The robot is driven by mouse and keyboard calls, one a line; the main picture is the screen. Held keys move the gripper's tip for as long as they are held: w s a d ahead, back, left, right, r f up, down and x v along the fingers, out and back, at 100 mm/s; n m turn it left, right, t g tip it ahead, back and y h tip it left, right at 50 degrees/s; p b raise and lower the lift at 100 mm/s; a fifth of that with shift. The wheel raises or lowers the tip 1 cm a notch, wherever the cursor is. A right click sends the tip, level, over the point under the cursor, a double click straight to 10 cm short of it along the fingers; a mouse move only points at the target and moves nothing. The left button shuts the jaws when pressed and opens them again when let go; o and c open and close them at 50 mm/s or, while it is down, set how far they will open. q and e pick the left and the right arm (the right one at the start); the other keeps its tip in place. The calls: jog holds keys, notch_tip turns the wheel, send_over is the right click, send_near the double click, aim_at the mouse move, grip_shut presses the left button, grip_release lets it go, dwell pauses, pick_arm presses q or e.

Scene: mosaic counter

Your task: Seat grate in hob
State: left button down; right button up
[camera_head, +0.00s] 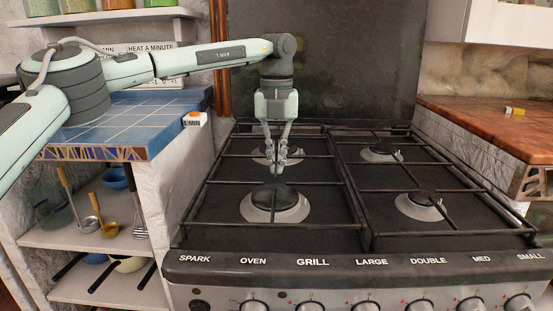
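The hob (385,215) is a dark cooker top with several burners. A black wire grate (320,183) lies over its left half, and I cannot tell whether it sits flat in the hob. My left gripper (277,168) points straight down over the middle of this grate, behind the front left burner. Its fingers converge at the tips, close to the grate's middle bars. I cannot tell whether they hold a bar. A second black grate (450,190) covers the right half. My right gripper is not in view.
A dark splashback (345,60) stands behind the hob. A blue tiled counter (150,115) is on the left, with an orange and white timer (194,119) at its edge. A wooden counter (480,125) is on the right. Knobs line the cooker's front.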

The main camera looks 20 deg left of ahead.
pick_arm(q)
jog(key=shift+f, duration=0.5)
dwell(0.8)
jog(key=c, duration=1.6)
grip_release()
jog(key=shift+c, duration=0.2)
jog(key=shift+f, duration=0.15)
notch_tip(320, 180, up, 12)
